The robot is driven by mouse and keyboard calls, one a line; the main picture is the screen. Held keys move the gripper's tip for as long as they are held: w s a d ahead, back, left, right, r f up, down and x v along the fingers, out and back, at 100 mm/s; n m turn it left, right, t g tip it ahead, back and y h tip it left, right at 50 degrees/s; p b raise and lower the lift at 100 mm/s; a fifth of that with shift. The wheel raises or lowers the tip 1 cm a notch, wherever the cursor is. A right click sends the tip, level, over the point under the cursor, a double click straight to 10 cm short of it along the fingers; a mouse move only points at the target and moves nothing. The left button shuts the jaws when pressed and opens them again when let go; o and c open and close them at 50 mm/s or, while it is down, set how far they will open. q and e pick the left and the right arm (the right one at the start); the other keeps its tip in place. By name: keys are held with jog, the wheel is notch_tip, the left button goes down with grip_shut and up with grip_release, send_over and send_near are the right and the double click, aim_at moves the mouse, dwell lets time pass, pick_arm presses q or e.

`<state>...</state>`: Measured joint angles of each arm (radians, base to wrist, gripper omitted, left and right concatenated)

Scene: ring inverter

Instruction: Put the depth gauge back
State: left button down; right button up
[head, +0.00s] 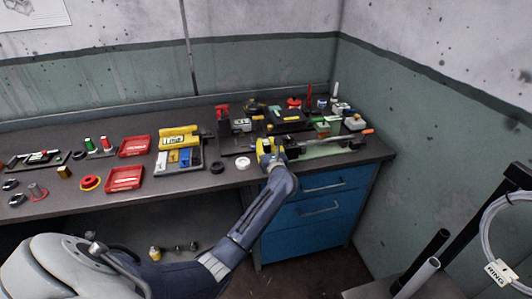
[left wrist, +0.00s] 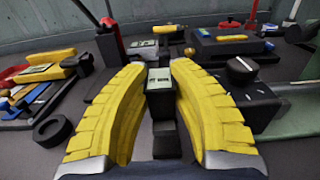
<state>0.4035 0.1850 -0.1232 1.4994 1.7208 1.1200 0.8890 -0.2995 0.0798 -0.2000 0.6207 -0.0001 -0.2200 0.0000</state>
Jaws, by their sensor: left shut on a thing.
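My left gripper (head: 267,146) is over the front edge of the bench, at the right half of the worktop. In the left wrist view its yellow fingers (left wrist: 157,68) are closed around a small black upright block with a pale labelled top (left wrist: 159,76), which I take for the depth gauge. The label's small print is hard to read. A narrower dark part (left wrist: 165,132) extends from the block toward me. In the head view the gripper hides the gauge, and I cannot tell whether it touches the bench. My right gripper is not in view.
A black tray (head: 160,170) with yellow, blue and white items lies left of the gripper. Tools and boxes crowd the back right. A green mat (head: 322,150) lies right.

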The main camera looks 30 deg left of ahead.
aim_at(266, 152)
pick_arm(q)
jog(key=shift+f, duration=1.85)
jog(key=shift+f, duration=0.1)
jog(key=c, duration=1.2)
grip_release()
